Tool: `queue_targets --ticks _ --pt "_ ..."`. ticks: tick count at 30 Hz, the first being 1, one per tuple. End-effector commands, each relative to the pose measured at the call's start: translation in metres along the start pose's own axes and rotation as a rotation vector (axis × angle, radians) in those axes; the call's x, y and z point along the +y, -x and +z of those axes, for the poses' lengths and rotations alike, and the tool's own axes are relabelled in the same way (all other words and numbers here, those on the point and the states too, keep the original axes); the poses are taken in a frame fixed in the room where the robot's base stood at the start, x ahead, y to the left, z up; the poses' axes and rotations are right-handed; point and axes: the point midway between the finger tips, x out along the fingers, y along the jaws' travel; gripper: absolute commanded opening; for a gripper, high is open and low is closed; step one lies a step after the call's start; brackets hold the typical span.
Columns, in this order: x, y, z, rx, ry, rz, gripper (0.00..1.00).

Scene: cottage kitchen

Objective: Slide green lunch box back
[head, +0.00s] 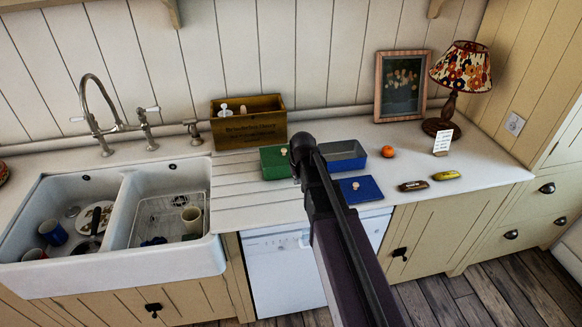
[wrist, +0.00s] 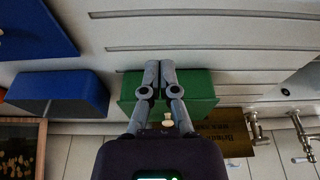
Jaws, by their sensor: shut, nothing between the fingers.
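The green lunch box (head: 273,165) stands on the counter in front of the wooden box, with its lid on and a pale knob on top. Part of its right side is hidden behind my arm in the head view. In the wrist view the green lunch box (wrist: 200,92) lies under my gripper (wrist: 160,66). My two fingers are together and empty, and their tips overlap the box's near edge. I cannot tell whether they touch it. In the head view my arm hides the fingers.
A wooden box (head: 248,131) stands close behind the lunch box. An open blue box (head: 344,157) and a blue lid (head: 372,188) are to the right. The sink (head: 130,265) is left. The grooved counter (head: 235,200) in front is clear.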

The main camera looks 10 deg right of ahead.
Motion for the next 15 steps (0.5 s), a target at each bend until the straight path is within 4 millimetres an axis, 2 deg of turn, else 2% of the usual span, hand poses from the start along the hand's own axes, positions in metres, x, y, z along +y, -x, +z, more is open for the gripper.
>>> queue_targets --ticks 1,6,15 --pt "0.001 0.008 -0.018 0.013 0.002 0.0 0.0" --pt "0.003 0.012 -0.041 0.045 0.008 0.001 0.0" --pt "0.003 0.011 -0.043 0.051 0.009 0.001 0.0"
